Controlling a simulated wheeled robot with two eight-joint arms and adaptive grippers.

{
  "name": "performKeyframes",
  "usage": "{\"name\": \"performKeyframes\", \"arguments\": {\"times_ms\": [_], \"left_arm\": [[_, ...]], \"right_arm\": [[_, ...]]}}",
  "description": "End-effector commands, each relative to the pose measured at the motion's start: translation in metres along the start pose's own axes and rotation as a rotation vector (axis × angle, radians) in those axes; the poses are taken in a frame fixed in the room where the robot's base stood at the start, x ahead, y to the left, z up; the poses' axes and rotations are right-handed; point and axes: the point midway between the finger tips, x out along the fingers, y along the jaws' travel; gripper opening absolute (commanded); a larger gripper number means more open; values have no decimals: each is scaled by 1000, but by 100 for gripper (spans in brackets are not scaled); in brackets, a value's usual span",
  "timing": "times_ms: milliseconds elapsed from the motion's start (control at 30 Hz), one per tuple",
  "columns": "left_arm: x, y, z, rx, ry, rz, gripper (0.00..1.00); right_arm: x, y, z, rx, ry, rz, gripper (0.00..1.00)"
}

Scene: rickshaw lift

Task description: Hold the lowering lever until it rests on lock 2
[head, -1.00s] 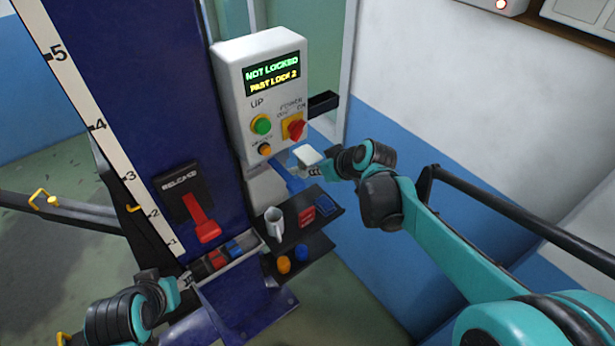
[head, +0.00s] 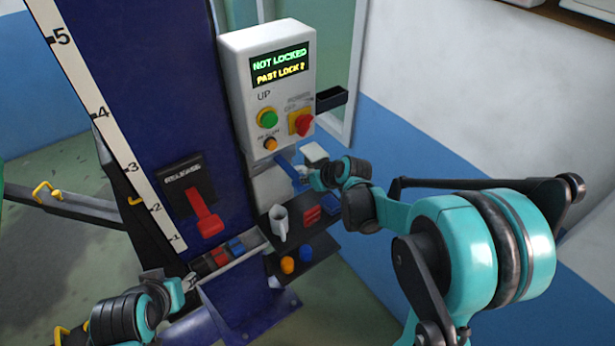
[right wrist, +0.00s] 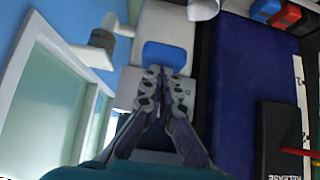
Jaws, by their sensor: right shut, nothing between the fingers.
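A blue lever (head: 287,167) sticks out under the white control box (head: 262,50); its blue end also shows in the right wrist view (right wrist: 165,57). My right gripper (head: 308,173) is just right of the lever in the head view. In the right wrist view its fingers (right wrist: 160,76) are shut and empty, with tips at the blue end's near edge; contact is unclear. The display (head: 280,65) reads "NOT LOCKED" and "PAST LOCK 2". A red release handle (head: 206,213) is on the blue column. My left gripper (head: 190,281) is low at the left; its opening is unclear.
A shelf (head: 325,226) below the lever carries a white mug (head: 280,222) and small red and blue items. A tray (head: 250,250) of coloured pieces is on the column front. A numbered scale (head: 120,140) runs up the column's left edge. A dark bracket (head: 331,99) juts from the box.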

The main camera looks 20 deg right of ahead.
Motion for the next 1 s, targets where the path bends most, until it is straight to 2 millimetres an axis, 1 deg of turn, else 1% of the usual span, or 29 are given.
{"name": "performKeyframes", "arguments": {"times_ms": [167,267,367,500,700,733,800,1000], "left_arm": [[0,0,0,0,0,0,40],[4,0,3,0,0,0,40],[15,0,11,0,0,0,40],[38,0,27,0,0,0,40],[63,0,45,0,0,0,40],[58,0,41,0,0,0,40],[55,0,39,0,0,0,40],[54,0,39,0,0,0,40]], "right_arm": [[0,0,0,0,0,0,0],[2,0,3,1,11,-1,0],[9,0,12,1,49,-1,0],[22,0,29,2,116,0,0],[47,0,53,0,118,0,0],[42,0,48,0,118,0,0],[40,0,46,0,117,0,0],[39,0,46,0,117,0,0]]}}
